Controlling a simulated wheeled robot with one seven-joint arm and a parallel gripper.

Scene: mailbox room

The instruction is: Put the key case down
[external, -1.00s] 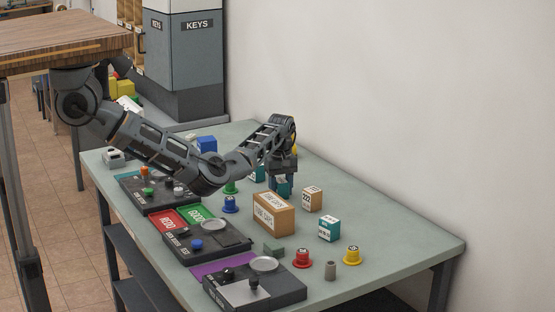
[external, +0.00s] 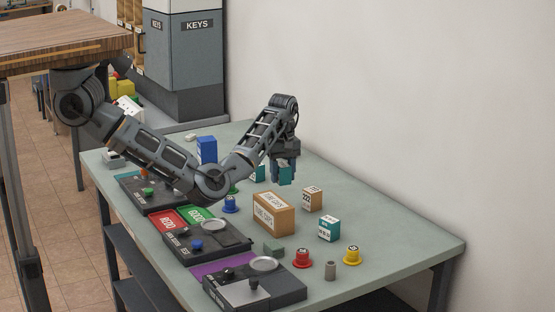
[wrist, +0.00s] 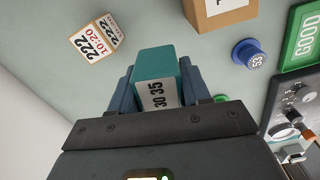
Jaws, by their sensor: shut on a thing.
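The key case, a teal block with a white label reading 30 35, is held in my gripper (wrist: 155,92). In the wrist view the key case (wrist: 158,65) sticks out between the two blue-grey fingers. In the external view my gripper (external: 285,165) points down over the back of the table, with the key case (external: 286,177) low between its fingers. It appears to be a little above the table top (external: 375,240); the exact gap is hard to tell.
A tan 222 box (external: 313,198), a large cardboard box (external: 273,215) and a teal-and-white box (external: 329,228) stand in front of the gripper. Another teal box (external: 257,173) and a blue box (external: 206,149) are to its left.

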